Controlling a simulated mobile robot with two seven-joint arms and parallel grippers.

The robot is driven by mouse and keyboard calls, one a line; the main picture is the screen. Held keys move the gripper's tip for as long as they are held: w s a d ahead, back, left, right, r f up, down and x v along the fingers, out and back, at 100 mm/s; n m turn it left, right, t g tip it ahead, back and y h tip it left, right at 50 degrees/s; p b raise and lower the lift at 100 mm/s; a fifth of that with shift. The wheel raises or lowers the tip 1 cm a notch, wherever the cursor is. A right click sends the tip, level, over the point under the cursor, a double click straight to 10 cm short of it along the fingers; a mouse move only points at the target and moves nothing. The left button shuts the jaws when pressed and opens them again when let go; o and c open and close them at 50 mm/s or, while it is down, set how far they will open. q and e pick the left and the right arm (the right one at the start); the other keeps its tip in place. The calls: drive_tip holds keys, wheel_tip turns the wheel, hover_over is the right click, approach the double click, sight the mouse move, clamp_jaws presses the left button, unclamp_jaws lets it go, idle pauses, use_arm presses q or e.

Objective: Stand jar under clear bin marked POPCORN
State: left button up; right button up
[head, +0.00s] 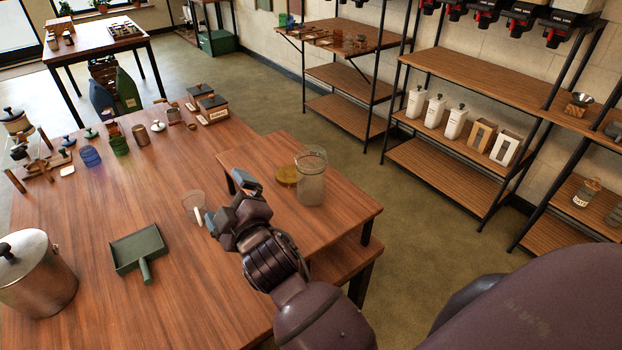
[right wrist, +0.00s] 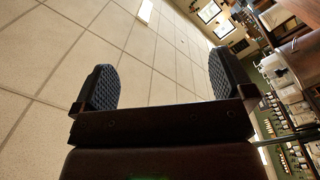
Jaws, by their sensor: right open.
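A clear glass jar (head: 311,180) stands upright and open on the small low table, with a yellow-brown round lid (head: 287,175) beside it. My right gripper (head: 223,201) is to the left of the jar, above the tables and apart from it. It is open; in the right wrist view its two padded fingers (right wrist: 162,82) are spread with nothing between them, against a tiled ceiling. Dispensers with red and black bottoms (head: 487,14) hang at the top right; their bins are mostly cut off, and I cannot read POPCORN on any. My left gripper is not in view.
A clear cup (head: 192,204) stands just left of the right gripper. The big wooden table (head: 195,285) holds a green dustpan (head: 140,250), a metal pot (head: 35,272) and several small containers. Floor between table and shelves is clear.

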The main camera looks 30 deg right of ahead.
drive_tip(key=d+f+n+g+h, duration=0.2)
drive_tip(key=d+n+h, duration=0.4)
drive_tip(key=n+h, duration=0.1)
drive_tip(key=n+g+h, duration=0.4)
drive_tip(key=n+h, duration=0.3)
drive_tip(key=n, duration=0.2)
approach(309, 170)
drive_tip(key=x, duration=0.8)
drive_tip(key=shift+w, duration=0.1)
drive_tip(key=shift+r+x, duration=0.15)
drive_tip(key=shift+x, duration=1.15)
drive_tip(key=shift+r+x, duration=0.15)
drive_tip(key=shift+x, duration=1.1)
drive_tip(key=shift+w+a, duration=0.1)
drive_tip(key=shift+c, duration=0.5)
drive_tip(key=c, duration=1.4)
drive_tip(key=shift+r, duration=0.15)
drive_tip(key=shift+c, duration=0.2)
